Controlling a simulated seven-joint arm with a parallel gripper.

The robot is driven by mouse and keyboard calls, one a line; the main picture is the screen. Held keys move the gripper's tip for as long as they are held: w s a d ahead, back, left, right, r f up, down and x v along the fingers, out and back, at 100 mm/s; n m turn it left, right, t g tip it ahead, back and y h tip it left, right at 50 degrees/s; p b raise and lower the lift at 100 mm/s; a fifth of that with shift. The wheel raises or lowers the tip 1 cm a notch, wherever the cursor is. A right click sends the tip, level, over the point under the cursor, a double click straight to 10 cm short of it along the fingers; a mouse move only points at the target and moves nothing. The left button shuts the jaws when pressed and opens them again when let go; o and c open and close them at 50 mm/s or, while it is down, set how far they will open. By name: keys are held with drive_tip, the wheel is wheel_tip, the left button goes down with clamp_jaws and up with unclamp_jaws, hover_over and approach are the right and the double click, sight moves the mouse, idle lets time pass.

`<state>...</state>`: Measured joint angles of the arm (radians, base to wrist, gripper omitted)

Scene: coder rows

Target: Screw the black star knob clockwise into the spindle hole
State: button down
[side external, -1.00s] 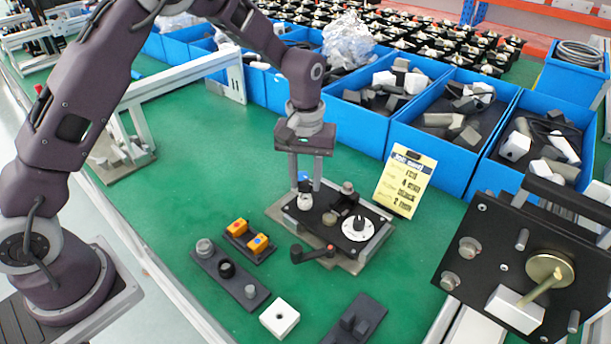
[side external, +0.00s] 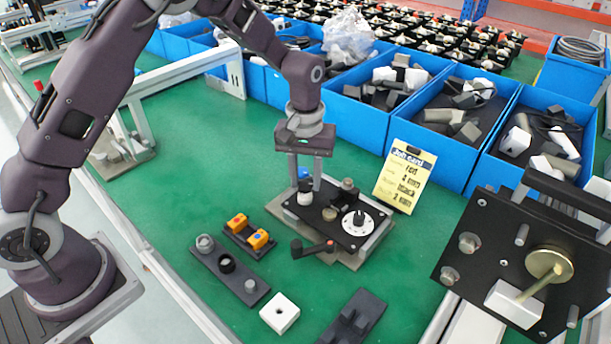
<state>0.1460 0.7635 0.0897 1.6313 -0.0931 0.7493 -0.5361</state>
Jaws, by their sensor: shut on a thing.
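My gripper (side external: 305,188) points straight down over the black-topped fixture (side external: 330,227) on the green bench. Its fingers are closed around a small dark piece (side external: 304,187) just above a pale round post (side external: 304,198) on the fixture's left back part. The piece seems to be the black star knob, but it is small and partly covered by the fingers, so its lobes cannot be made out. The spindle hole is hidden beneath it. I cannot tell how deep the knob sits.
The job card (side external: 405,178) and blue bins (side external: 436,158) stand behind.

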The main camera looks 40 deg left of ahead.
drive_tip(key=shift+f, duration=0.15)
drive_tip(key=m, duration=0.5)
drive_tip(key=shift+m, duration=0.4)
drive_tip(key=m, duration=0.6)
drive_tip(key=shift+m, duration=0.4)
